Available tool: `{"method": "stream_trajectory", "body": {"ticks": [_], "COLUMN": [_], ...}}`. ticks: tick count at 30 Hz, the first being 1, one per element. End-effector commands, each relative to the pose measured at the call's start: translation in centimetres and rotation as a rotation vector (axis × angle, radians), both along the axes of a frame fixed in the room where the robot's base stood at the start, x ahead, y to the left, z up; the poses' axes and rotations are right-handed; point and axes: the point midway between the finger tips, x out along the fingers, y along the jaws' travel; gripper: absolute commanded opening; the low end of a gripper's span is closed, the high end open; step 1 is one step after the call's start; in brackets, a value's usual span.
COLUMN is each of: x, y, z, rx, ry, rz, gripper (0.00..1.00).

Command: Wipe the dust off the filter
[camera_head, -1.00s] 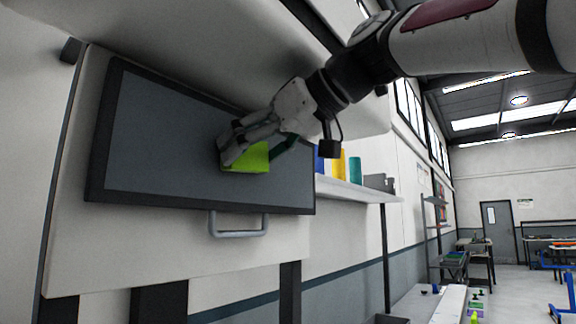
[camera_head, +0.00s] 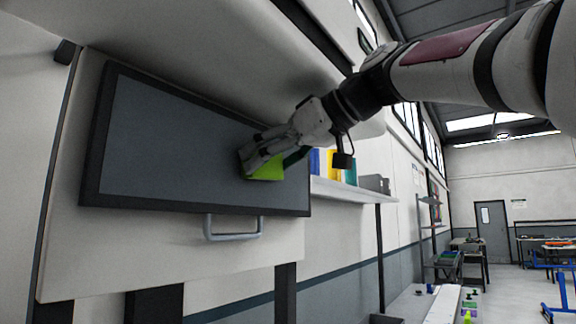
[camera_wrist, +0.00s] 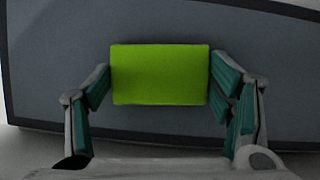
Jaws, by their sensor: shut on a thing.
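The filter is a grey rectangular panel (camera_head: 165,135) with a dark frame, set in a white housing. My gripper (camera_head: 262,165) is shut on a bright green block-shaped wiper (camera_head: 266,170) at the right part of the panel. In the wrist view the green wiper (camera_wrist: 160,74) sits between the two teal-padded fingers of my gripper (camera_wrist: 160,85), with the grey panel (camera_wrist: 50,60) behind it. The wiper looks to be against or very close to the panel; I cannot tell whether it touches. No distinct dust shows on the visible grey surface.
A grey handle (camera_head: 233,234) sticks out below the panel. A white shelf (camera_head: 345,191) with coloured upright items stands just to the right. A white overhang (camera_head: 220,60) is above the panel. Open floor and work tables lie farther right.

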Motion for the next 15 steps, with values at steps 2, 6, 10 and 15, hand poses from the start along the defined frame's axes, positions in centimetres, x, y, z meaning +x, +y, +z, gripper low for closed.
{"method": "stream_trajectory", "body": {"ticks": [2, 6, 10, 15], "x": [0.6, 1.0, 1.4, 2.5], "y": [-0.2, -0.4, -0.7, -1.4], "z": [0.0, 0.0, -0.1, -0.1], "rx": [0.001, 0.001, 0.001, 0.001], "ry": [0.001, 0.000, 0.001, 0.002], "rz": [-0.003, 0.000, -0.003, -0.003], "gripper": [0.52, 0.52, 0.52, 0.52]}}
